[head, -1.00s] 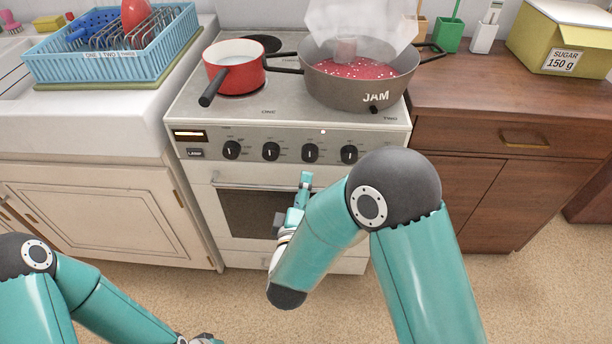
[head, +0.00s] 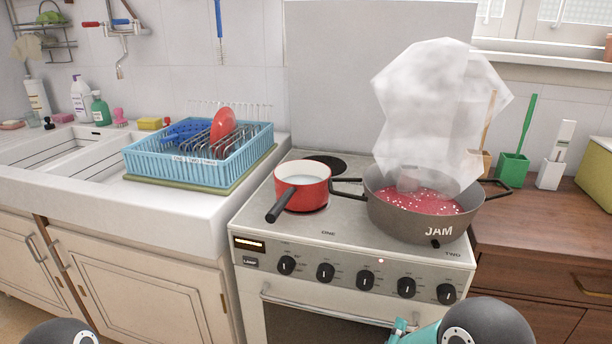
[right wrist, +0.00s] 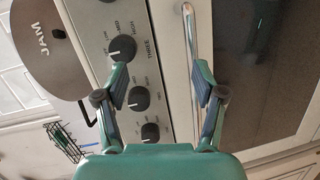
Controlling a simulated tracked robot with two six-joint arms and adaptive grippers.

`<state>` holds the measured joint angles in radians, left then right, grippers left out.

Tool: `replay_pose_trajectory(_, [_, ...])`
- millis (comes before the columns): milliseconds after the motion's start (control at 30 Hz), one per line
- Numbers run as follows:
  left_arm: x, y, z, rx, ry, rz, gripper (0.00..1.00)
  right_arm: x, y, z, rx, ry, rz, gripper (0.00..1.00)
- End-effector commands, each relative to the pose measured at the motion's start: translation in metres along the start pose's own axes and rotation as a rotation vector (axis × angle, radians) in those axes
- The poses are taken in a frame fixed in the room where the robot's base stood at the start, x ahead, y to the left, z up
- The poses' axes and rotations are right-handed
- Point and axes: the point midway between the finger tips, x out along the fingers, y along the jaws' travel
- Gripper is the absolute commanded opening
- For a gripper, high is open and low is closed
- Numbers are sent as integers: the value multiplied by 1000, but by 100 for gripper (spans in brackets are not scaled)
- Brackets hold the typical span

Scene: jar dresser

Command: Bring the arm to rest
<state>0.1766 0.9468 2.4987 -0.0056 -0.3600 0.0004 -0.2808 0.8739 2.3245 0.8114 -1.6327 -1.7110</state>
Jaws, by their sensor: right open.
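My right gripper (right wrist: 162,90) is open and empty in the right wrist view, in front of the stove's knob panel and oven handle. My left arm shows only as a dark joint at the bottom left of the head view; the left gripper is out of frame.
The stove (head: 330,232) bears a red saucepan (head: 302,188) and a grey jam pot (head: 405,221) with red contents, steam above it. A blue dish rack (head: 200,168) stands left by the sink. A wooden counter (head: 520,235) is at the right.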

Motion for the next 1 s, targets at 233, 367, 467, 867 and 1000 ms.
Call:
replay_pose_trajectory(233, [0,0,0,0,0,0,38,-6,-156,81,385,-53,-596,69])
replay_pose_trajectory(367, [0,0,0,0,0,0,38,-61,-215,83,674,-158,-943,69])
replay_pose_trajectory(467, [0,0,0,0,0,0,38,-106,-238,79,822,-275,-1155,69])
replay_pose_trajectory(867, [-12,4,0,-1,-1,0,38,-199,-244,82,1110,-810,-1448,69])
replay_pose_trajectory(1000, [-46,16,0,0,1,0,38,-203,-210,78,1107,-803,-1448,69])
